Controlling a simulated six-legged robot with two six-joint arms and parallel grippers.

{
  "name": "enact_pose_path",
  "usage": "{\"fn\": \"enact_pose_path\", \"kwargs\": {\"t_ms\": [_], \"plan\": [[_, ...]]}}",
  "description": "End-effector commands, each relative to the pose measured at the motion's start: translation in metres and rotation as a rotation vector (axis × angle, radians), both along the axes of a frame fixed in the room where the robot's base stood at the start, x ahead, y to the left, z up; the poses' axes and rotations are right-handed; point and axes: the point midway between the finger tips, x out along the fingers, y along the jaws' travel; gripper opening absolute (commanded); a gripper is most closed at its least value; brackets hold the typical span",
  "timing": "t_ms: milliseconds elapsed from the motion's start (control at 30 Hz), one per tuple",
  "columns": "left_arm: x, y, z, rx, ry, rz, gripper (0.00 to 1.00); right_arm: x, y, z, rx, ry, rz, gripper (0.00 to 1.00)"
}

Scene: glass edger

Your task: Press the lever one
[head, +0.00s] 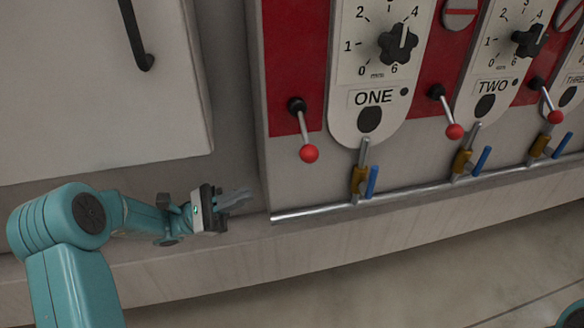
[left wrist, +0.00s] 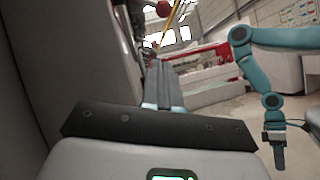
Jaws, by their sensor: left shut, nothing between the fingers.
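The lever of unit one (head: 304,136) is a metal rod with a red ball end, hanging down and slightly right from a black pivot, left of the panel labelled ONE (head: 373,97). My left gripper (head: 237,199) is shut and empty, below and left of the red ball and apart from it. In the left wrist view the shut fingers (left wrist: 160,85) point forward, and a red ball (left wrist: 165,8) shows beyond them at the top edge. My right gripper (left wrist: 277,153) hangs at the right of that view; whether its fingers are open cannot be told.
Similar levers hang beside panel TWO (head: 445,111) and the third panel (head: 546,100). Valves with blue handles (head: 371,182) sit on a metal pipe (head: 310,211) below. A pale cabinet door with a black handle (head: 136,38) is at left. The floor in front is clear.

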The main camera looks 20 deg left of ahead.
Motion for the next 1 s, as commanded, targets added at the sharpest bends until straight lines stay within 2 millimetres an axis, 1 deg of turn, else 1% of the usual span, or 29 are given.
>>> {"fn": "enact_pose_path", "kwargs": {"t_ms": [167, 267, 633, 700, 800, 900, 1000], "plan": [[0.001, -0.007, 0.003, 0.002, 0.0, -0.003, 0.0, 0.0, 0.0, -0.001, 0.0, 0.0, 0.0, 0.43], [0.005, -0.02, 0.01, 0.001, 0.0, -0.004, 0.0, 0.0, 0.0, -0.003, 0.0, 0.0, 0.0, 0.43], [0.03, -0.085, 0.05, 0.002, -0.001, -0.006, 0.0, 0.0, 0.0, -0.01, 0.0, 0.0, 0.0, 0.43], [0.028, -0.089, 0.062, 0.002, -0.002, -0.003, 0.0, 0.0, 0.0, -0.01, 0.0, 0.0, 0.0, 0.43], [0.026, -0.094, 0.074, 0.002, 0.001, -0.002, 0.0, 0.0, 0.0, -0.011, 0.0, 0.0, 0.0, 0.43], [0.024, -0.097, 0.082, 0.001, 0.0, -0.002, 0.0, 0.0, 0.0, -0.012, 0.0, 0.0, 0.0, 0.43], [0.023, -0.099, 0.085, 0.001, 0.002, -0.002, 0.0, 0.0, 0.0, -0.012, 0.0, 0.0, 0.0, 0.43]]}}
